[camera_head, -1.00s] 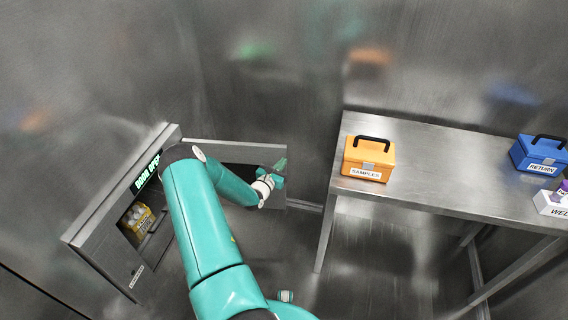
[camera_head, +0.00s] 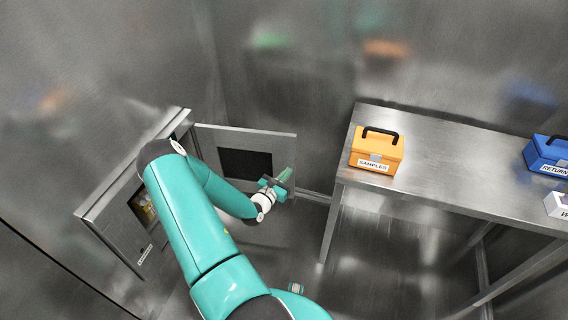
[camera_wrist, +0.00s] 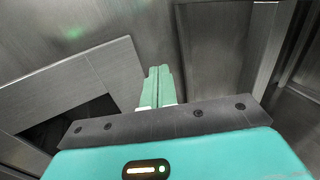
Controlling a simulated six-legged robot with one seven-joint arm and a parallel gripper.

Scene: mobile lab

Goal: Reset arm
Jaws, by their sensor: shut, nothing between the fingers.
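My gripper (camera_head: 284,177) is in front of the open cabinet door (camera_head: 286,146), near its right end, in the head view. In the wrist view my gripper (camera_wrist: 159,72) has its two green fingers together with nothing between them. The door with its dark window shows at the left of the wrist view (camera_wrist: 105,72). I cannot tell whether the gripper touches the door. My teal arm hides part of the cabinet (camera_head: 112,231).
A steel table (camera_head: 450,165) stands at the right, with an orange SAMPLES box (camera_head: 376,151), a blue RETURN box (camera_head: 548,152) and a white box (camera_head: 556,205) on it. A yellow item (camera_head: 150,208) shows inside the cabinet.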

